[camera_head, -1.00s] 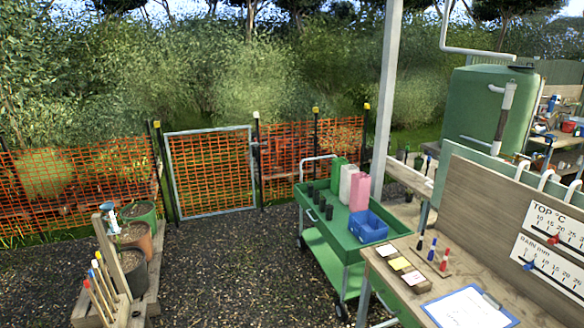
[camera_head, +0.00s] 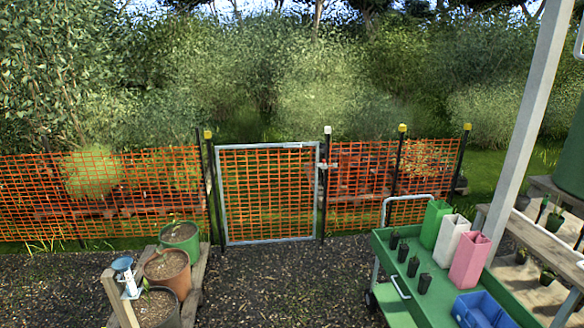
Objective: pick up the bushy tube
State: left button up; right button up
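Several small black plant tubes stand in a slanting row on the green cart (camera_head: 440,302); the nearest tube (camera_head: 424,284) and the farthest tube (camera_head: 394,240) mark its ends. Their tops are too small to tell which one is bushy. More dark tubes with green growth stand on the wooden bench at the right, such as one tube (camera_head: 555,220) toward the back and another tube (camera_head: 548,276) nearer. Neither of my grippers is in view.
Green, white and pink (camera_head: 469,260) cartons and a blue crate (camera_head: 480,310) share the cart. A pale post (camera_head: 528,130) rises between cart and bench. Potted plants (camera_head: 168,270) stand at left. Gravel (camera_head: 275,285) is clear before the closed gate (camera_head: 268,195).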

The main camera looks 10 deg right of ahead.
aim_at(403, 249)
jog(key=i+z, duration=0.1)
jog(key=i, duration=0.95)
jog(key=i+j+z, duration=0.1)
jog(key=i, duration=1)
jog(key=j, duration=0.1)
